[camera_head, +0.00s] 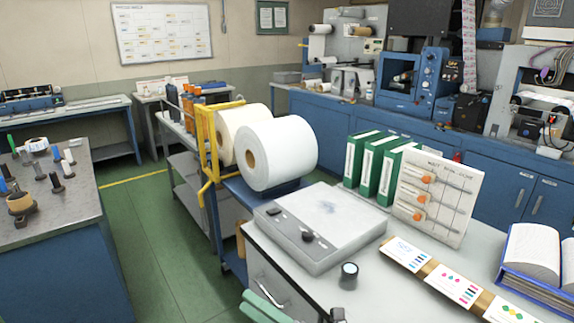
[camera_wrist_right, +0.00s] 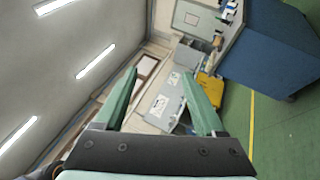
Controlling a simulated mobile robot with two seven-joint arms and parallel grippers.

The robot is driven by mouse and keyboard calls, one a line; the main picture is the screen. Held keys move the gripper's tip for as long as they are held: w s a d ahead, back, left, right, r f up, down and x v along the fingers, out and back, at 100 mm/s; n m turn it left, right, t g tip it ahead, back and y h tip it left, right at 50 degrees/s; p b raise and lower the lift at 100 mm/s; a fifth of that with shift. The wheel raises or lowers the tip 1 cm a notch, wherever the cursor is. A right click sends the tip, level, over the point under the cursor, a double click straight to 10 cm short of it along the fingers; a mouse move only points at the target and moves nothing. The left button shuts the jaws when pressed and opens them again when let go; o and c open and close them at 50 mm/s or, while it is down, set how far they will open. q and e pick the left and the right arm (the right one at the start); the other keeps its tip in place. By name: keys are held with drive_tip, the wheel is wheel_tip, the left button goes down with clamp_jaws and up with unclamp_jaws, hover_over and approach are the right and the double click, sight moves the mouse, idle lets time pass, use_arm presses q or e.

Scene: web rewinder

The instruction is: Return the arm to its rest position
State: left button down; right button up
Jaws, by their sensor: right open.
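My right gripper (camera_head: 264,306) shows as green fingers at the bottom edge of the head view, in front of the grey cabinet. In the right wrist view its two green fingers (camera_wrist_right: 158,85) stand apart with nothing between them. The gripper is open and empty. The wrist camera looks tilted across the room toward a wall, ceiling lights and green floor. Most of the right arm is out of the head view. My left gripper is in neither view.
A counter (camera_head: 447,258) holds a flat grey device (camera_head: 322,222), green binders (camera_head: 362,160), a board with orange knobs (camera_head: 437,196) and an open binder (camera_head: 530,255). Large white rolls (camera_head: 290,150) sit on a cart with a yellow frame (camera_head: 208,140). Green floor (camera_head: 155,235) is clear at left.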

drive_tip(key=s+d+f+m+t+h, duration=0.2)
drive_tip(key=d+f+m+t+h, duration=0.1)
drive_tip(key=d+f+m+h, duration=0.55)
drive_tip(key=s+d+f+m+t+h, duration=0.2)
drive_tip(key=d+f+m+h, duration=0.4)
drive_tip(key=m, duration=0.6)
drive_tip(key=s+d+f+m+g+h, duration=0.1)
drive_tip(key=s+d+f+m+g, duration=0.2)
drive_tip(key=s+d+f+m, duration=0.1)
drive_tip(key=s+d+f+m+g+h, duration=0.1)
drive_tip(key=s+d+f+m+g, duration=0.2)
drive_tip(key=s+f+m, duration=0.3)
drive_tip(key=s+d+f, duration=0.1)
drive_tip(key=s+f, duration=0.1)
drive_tip(key=s, duration=0.2)
drive_tip(key=shift+s+f+h, duration=0.3)
drive_tip(key=shift+s+h, duration=0.05)
drive_tip(key=shift+s, duration=0.05)
